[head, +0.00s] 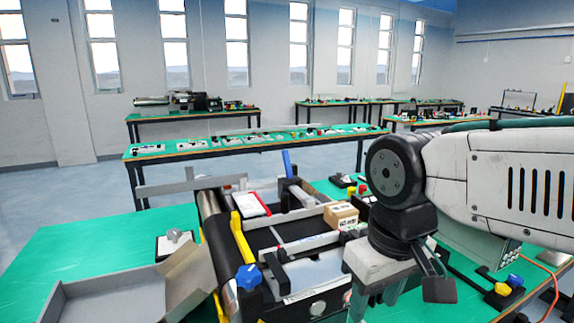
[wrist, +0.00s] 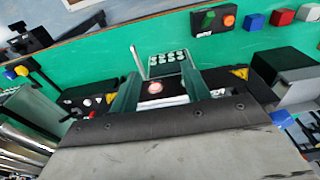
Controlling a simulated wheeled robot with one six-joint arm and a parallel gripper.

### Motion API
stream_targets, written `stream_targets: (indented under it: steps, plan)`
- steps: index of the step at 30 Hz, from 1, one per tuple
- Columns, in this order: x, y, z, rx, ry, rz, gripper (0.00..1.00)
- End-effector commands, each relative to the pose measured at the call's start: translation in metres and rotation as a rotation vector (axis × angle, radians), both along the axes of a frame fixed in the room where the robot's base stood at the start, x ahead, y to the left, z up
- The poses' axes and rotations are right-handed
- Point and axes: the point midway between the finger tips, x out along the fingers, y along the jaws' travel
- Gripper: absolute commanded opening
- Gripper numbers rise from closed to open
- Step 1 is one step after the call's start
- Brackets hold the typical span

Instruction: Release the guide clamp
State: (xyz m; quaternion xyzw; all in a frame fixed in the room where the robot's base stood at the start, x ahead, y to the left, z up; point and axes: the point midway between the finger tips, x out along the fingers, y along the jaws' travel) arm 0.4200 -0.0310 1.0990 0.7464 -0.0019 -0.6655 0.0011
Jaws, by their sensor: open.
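A mini conveyor with a dark belt (head: 258,238) stands on the green table, left of my arm in the head view. A blue lever (head: 287,164) stands upright and slightly tilted near its far guide rail. A blue knob (head: 248,277) sits at its near left side. I cannot tell which of these belongs to the guide clamp. My gripper (wrist: 160,88) is open and empty, its two fingers apart in the wrist view. In the head view my gripper hangs right of the conveyor, partly hidden.
A cardboard box (head: 341,215) and a red-and-white packet (head: 250,204) lie on the conveyor. A grey tray (head: 130,290) stands at the front left. A control box with green and orange buttons (wrist: 215,20) is at the far table edge. Bare green table (head: 70,250) lies to the left.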

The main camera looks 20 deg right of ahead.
Motion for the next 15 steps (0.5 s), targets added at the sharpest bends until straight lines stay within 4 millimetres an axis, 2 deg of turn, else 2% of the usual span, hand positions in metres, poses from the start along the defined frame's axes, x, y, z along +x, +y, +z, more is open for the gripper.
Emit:
stream_targets:
  steps: [1,4,5,11,15]
  plan:
    - [0.001,0.0,0.001,-0.004,0.003,0.004,0.33]
    - [0.008,-0.004,0.005,-0.035,0.019,0.02,0.05]
    - [0.012,-0.006,0.007,-0.05,0.027,0.028,0.0]
    - [0.055,-0.028,0.03,-0.222,0.104,0.119,0.0]
    - [0.097,-0.041,0.047,-0.372,0.16,0.191,0.0]
